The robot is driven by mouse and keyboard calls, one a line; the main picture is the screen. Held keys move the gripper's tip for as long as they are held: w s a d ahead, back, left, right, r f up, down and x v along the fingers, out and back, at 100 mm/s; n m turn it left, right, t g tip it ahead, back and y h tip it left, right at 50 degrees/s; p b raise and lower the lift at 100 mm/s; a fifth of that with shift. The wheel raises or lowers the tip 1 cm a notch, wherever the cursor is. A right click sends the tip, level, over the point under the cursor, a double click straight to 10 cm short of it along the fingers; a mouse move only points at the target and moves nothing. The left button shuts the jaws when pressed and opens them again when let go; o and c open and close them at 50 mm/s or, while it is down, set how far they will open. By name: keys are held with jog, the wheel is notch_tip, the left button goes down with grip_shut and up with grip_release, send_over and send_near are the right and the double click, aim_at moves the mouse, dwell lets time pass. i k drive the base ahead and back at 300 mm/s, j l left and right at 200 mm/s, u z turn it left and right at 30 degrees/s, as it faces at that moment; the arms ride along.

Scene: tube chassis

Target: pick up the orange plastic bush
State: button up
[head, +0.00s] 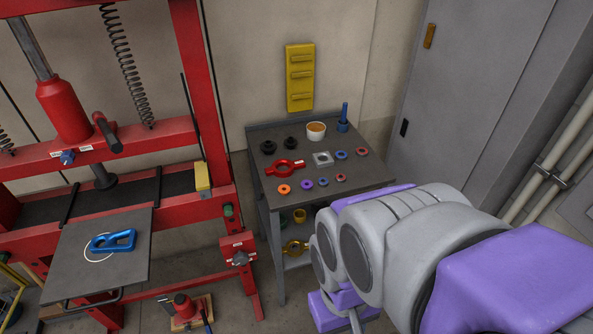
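The orange plastic bush (284,189) is a small flat orange ring with a hole. It lies near the front left corner of the grey cart's top shelf (268,205). A purple ring (307,184) lies just to its right, apart from it. My grey and purple arm fills the lower right of the head view, in front of the cart's right side. I cannot make out my gripper's fingers; they are hidden or out of frame. Nothing touches the orange bush from above.
A blue upright tool (343,118) stands behind. A red press frame (198,95) stands left; a grey cabinet (455,90) stands right.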

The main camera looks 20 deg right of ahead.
aim_at(284, 189)
jog(key=u, duration=1.25)
jog(key=z, duration=1.4)
jog(key=i+j+z, duration=0.15)
jog(key=z, duration=0.2)
jog(key=i+j+z, duration=0.1)
jog(key=j+z, duration=0.55)
